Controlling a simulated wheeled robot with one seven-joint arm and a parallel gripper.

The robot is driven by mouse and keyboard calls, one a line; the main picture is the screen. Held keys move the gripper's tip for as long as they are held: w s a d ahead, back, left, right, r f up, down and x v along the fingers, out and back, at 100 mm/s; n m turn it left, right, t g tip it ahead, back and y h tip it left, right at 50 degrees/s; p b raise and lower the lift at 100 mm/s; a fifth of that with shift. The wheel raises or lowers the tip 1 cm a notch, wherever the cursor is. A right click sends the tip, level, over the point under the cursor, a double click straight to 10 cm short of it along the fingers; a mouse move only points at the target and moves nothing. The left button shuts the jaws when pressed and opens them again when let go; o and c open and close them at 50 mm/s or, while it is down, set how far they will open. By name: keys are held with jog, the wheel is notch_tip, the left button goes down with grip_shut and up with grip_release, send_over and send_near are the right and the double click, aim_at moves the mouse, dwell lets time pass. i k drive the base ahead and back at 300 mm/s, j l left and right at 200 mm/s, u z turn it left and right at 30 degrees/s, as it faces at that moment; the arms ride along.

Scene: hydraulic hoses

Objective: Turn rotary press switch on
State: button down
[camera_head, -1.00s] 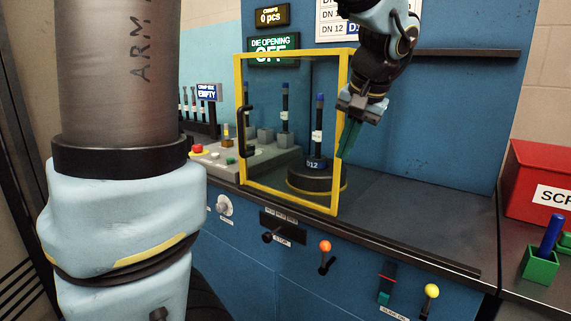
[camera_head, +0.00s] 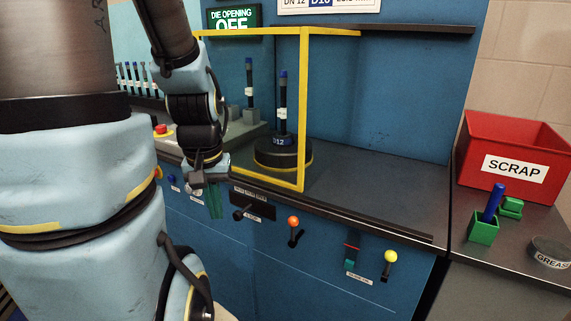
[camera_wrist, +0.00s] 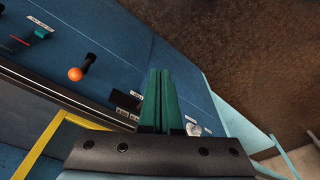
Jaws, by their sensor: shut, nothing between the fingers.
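A pale grey rotary knob (camera_head: 196,191) sits on the blue front panel of the press. My gripper (camera_head: 214,212), with green fingers, is shut and empty just right of it in the head view, pointing down along the panel. In the wrist view the knob (camera_wrist: 194,129) shows just right of my green fingers (camera_wrist: 159,85), partly hidden by the gripper body. I cannot tell whether the fingers touch it, nor read its setting. The DIE OPENING display (camera_head: 233,19) reads OFF.
A yellow-framed guard (camera_head: 302,110) stands above the panel around the D12 die (camera_head: 283,152). A black lever (camera_head: 240,213), an orange-knobbed lever (camera_head: 293,222) and a yellow-knobbed lever (camera_head: 390,257) stick out along the panel. A red SCRAP bin (camera_head: 480,172) is at right.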

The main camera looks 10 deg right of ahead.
aim_at(162, 130)
jog(key=i+j+u, duration=0.25)
jog(key=i+u, duration=0.2)
jog(key=i+j+u, duration=0.2)
jog(key=i+u, duration=0.2)
jog(key=k, duration=0.05)
